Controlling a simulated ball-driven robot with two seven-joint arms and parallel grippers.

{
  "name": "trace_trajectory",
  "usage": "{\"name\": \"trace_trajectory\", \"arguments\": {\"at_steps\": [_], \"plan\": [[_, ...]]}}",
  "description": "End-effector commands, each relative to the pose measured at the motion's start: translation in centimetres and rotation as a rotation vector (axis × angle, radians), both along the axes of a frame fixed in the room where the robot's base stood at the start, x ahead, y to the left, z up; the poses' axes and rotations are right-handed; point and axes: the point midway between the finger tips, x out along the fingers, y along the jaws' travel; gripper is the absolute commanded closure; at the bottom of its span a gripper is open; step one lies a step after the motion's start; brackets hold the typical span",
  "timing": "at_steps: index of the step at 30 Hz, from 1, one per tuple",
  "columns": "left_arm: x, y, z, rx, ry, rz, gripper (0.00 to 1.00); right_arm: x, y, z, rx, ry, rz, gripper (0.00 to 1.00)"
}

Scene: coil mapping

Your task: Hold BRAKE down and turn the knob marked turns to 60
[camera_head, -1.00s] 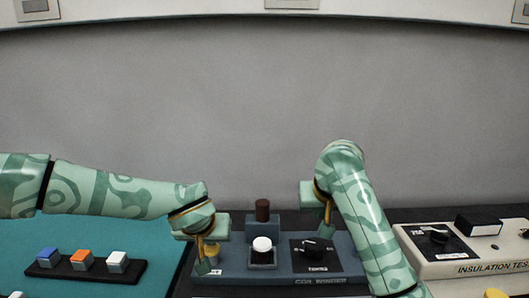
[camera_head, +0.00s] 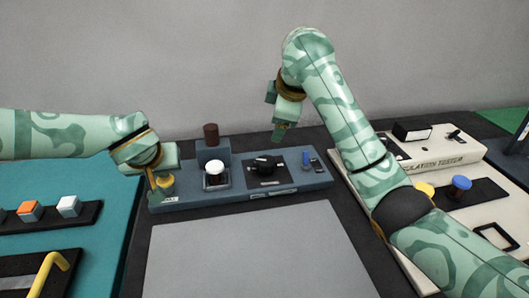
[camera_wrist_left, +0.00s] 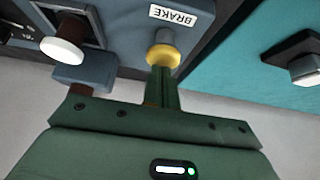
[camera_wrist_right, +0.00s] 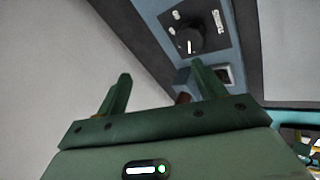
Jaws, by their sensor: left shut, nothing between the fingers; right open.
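The BRAKE button (camera_head: 166,182) is a yellow cap at the left end of the blue-grey coil winder (camera_head: 230,194). It also shows in the left wrist view (camera_wrist_left: 163,57), beside its white BRAKE label. My left gripper (camera_head: 156,191) is shut with nothing in it, its fingertips at the yellow cap; how far the cap is pressed I cannot tell. The turns knob (camera_head: 265,163) is black on a dark dial plate; it also shows in the right wrist view (camera_wrist_right: 188,38) with a white pointer mark. My right gripper (camera_head: 280,132) is open and empty, above and behind the knob, apart from it.
A white button (camera_head: 215,172) and a brown cylinder (camera_head: 210,133) stand between BRAKE and the knob. A small blue part (camera_head: 306,158) is right of the dial. A cream insulation tester (camera_head: 440,155) stands at right, partly behind my right arm. A bare grey panel (camera_head: 250,250) lies in front.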

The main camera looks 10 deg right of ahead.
Motion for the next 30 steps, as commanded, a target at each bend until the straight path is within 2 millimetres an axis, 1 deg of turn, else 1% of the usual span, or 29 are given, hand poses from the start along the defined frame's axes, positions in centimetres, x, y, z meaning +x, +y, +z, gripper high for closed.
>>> {"name": "trace_trajectory", "arguments": {"at_steps": [3,5,6,8,9,11,12,16,18,22,26,29,30], "plan": [[-0.1,0.0,-0.2,0.001,0.004,0.001,1.0,-0.6,-0.1,0.0,-0.188,0.006,0.376,0.31],[-0.1,0.0,-0.2,0.001,0.004,0.001,1.0,-1.0,-0.1,0.0,-0.283,0.004,0.575,0.31],[-0.1,0.0,-0.2,0.001,0.004,0.001,1.0,-1.2,0.0,0.0,-0.343,0.001,0.71,0.31],[-0.1,0.0,-0.2,0.001,0.004,0.001,1.0,-1.6,0.1,-0.1,-0.431,-0.007,0.914,0.31],[-0.1,0.0,-0.2,0.001,0.004,0.001,1.0,-1.8,0.2,-0.2,-0.49,-0.014,1.05,0.31],[-0.1,0.0,-0.2,0.001,0.004,0.001,1.0,-2.2,0.4,-0.4,-0.571,-0.029,1.246,0.31],[-0.1,0.0,-0.2,0.001,0.004,0.001,1.0,-2.4,0.5,-0.5,-0.623,-0.041,1.371,0.31],[-0.1,0.0,-0.2,0.002,0.004,0.001,1.0,-2.9,0.9,-0.7,-0.764,-0.089,1.716,0.31],[-0.1,0.0,-0.2,0.002,0.004,0.001,1.0,-3.0,1.0,-0.7,-0.825,-0.112,1.851,0.31],[-0.1,0.1,-0.2,0.002,0.004,0.001,1.0,-3.1,0.9,-0.8,-0.906,-0.136,2.007,0.31],[-0.1,0.1,-0.2,0.002,0.004,0.001,1.0,-2.9,1.0,-1.2,-0.935,-0.149,2.065,0.31],[-0.1,0.1,-0.2,0.002,0.004,0.001,1.0,-2.5,1.2,-2.5,-0.934,-0.149,2.072,0.31],[-0.1,0.0,-0.2,0.002,0.004,0.001,1.0,-2.3,1.4,-3.2,-0.934,-0.149,2.072,0.31]]}}
